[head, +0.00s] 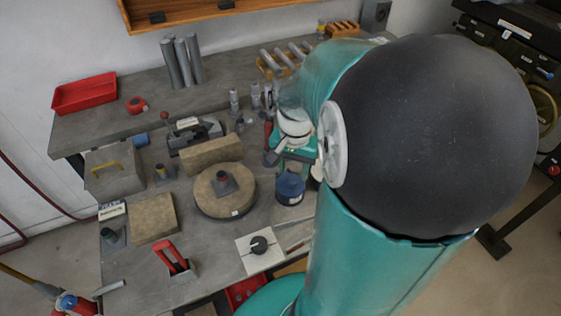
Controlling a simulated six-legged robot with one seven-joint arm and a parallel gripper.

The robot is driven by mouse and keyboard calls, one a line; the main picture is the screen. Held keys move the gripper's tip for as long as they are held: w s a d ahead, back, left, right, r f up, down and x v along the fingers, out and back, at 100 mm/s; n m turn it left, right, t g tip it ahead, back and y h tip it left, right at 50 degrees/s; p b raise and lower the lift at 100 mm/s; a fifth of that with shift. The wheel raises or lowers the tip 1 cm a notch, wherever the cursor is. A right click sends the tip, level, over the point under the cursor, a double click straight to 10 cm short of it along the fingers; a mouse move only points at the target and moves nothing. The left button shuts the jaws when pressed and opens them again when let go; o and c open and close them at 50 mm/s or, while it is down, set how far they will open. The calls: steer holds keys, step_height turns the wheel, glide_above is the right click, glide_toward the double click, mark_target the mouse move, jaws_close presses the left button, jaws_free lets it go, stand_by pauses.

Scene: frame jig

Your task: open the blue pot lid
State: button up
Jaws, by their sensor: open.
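The blue pot (289,196) stands upright on the grey bench, just right of the round tan block. Its dark blue lid (290,183) appears to lie on top, closed. My gripper (292,166) is open just behind and above the pot in this view. I see no contact between its fingers and the lid, but the gap is hard to judge. My teal arm hides part of the bench to the right of the pot.
The round tan block (225,200) carries a small dark piece with a red top. A tan bar (211,153) lies behind it. A white plate with a black knob (260,246) lies in front. A red clamp (172,258) stands at the front left.

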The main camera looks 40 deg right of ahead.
mark_target(292, 180)
steer(key=shift+f, duration=1.8)
steer(key=shift+c, duration=0.5)
jaws_close()
steer(key=shift+w+r, duration=0.1)
steer(key=g, duration=0.1)
steer(key=w+r+g, duration=0.1)
steer(key=g+y, duration=0.1)
steer(key=shift+w+d+r+g, duration=0.25)
steer(key=shift+w+g, duration=0.05)
steer(key=shift+w, duration=0.1)
steer(key=shift+w+d+r+g+y, duration=0.1)
steer(key=shift+w+r+g+y, duration=0.15)
steer(key=shift+w+g, duration=0.45)
steer(key=shift+w+d+r+g+y, duration=0.15)
steer(key=shift+w+r+g, duration=0.1)
steer(key=shift+g, duration=0.75)
